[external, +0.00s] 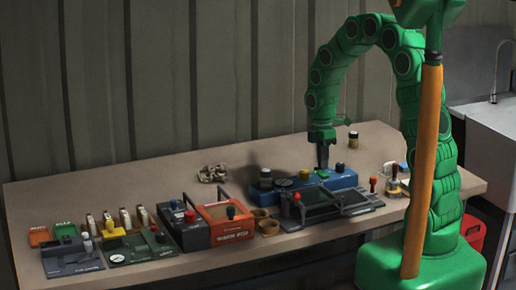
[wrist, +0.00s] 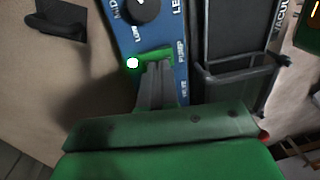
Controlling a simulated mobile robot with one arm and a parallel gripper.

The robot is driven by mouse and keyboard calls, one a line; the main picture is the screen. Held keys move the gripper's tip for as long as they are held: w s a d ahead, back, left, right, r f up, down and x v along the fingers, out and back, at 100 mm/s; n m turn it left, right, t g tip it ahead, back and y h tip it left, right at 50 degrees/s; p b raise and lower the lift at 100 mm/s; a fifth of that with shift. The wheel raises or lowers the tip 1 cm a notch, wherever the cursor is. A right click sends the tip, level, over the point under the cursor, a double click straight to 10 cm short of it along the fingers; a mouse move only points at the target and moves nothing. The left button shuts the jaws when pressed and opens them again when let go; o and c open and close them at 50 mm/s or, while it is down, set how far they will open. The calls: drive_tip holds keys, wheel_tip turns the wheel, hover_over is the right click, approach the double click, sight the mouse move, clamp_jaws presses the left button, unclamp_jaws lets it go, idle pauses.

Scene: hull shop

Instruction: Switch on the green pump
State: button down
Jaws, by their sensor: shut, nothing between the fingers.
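A blue control box (external: 342,181) stands on the bench below my gripper; it also shows in the wrist view (wrist: 124,34). A green switch piece (wrist: 158,54) lies across its top, beside lettering that seems to read "PUMP". The green piece also shows in the external view (external: 320,174). A bright white spot with a green edge (wrist: 133,63), like a lit lamp, is at its left end. My gripper (external: 323,167) is shut and empty, pointing down. Its fingertips (wrist: 160,65) are right at the green piece and partly cover it; I cannot tell whether they touch.
A black dial (wrist: 141,9) is on the blue box. A dark tray with a handle rail (external: 328,205) stands close in front. An orange box (external: 228,222) and several other panels stand to the left. The back of the bench (external: 100,195) is mostly clear.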

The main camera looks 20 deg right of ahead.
sight(325, 175)
wheel_tip(325, 175, up, 13)
drive_tip(key=s, duration=0.1)
drive_tip(key=shift+s+f, duration=0.2)
drive_tip(key=shift+s, duration=0.15)
idle(0.4)
drive_tip(key=s+d+r+m, duration=0.1)
drive_tip(key=s+d+m, duration=0.2)
drive_tip(key=s+m, duration=0.6)
drive_tip(key=s+d+r+m, duration=0.1)
drive_tip(key=s+d+m, duration=0.2)
drive_tip(key=s+m, duration=0.6)
drive_tip(key=s, duration=1.3)
drive_tip(key=shift+d+r+g, duration=0.2)
drive_tip(key=shift+d+g, duration=0.1)
drive_tip(key=shift+d, duration=0.1)
